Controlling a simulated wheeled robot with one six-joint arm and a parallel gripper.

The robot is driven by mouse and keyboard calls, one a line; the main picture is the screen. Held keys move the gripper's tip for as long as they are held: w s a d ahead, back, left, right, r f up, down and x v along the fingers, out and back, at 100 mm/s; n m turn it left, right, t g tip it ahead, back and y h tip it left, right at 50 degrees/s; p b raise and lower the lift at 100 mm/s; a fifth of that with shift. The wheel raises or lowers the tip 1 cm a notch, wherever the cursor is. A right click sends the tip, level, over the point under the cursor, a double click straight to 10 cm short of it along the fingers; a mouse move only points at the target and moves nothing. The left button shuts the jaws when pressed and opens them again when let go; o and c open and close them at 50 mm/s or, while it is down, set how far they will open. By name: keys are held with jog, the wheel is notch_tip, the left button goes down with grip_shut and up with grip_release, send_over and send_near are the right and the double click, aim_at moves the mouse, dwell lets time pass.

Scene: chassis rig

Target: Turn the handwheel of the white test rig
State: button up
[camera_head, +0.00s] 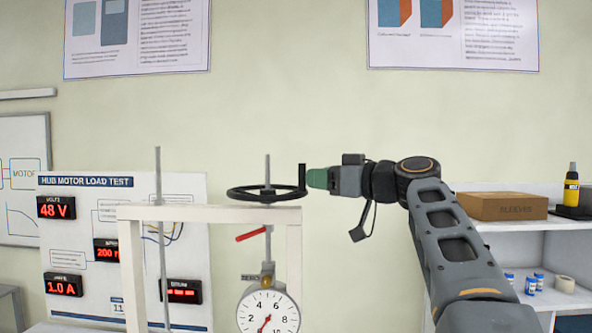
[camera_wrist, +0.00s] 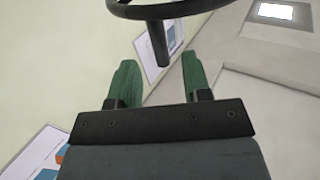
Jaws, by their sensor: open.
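The black handwheel (camera_head: 264,193) lies flat on a vertical screw at the top of the white test rig frame (camera_head: 215,213). A black upright handle (camera_head: 302,178) stands on its right rim. My gripper (camera_head: 312,178) comes in from the right, its green fingertips level with the handle and very close to it. In the wrist view the gripper (camera_wrist: 160,80) is open, with two green fingers spread apart. The handle (camera_wrist: 162,45) shows between and ahead of the fingertips, below the wheel's rim (camera_wrist: 165,8). I cannot tell whether the fingers touch the handle.
A round dial gauge (camera_head: 268,312) hangs inside the frame, with a red lever (camera_head: 250,234) above it. A motor test panel (camera_head: 85,225) with red displays stands behind at the left. A shelf (camera_head: 510,224) with a cardboard box (camera_head: 500,206) is at the right.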

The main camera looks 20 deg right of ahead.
aim_at(296, 191)
jog(key=shift+p+x, duration=1.25)
jog(key=shift+x, duration=2.3)
grip_shut()
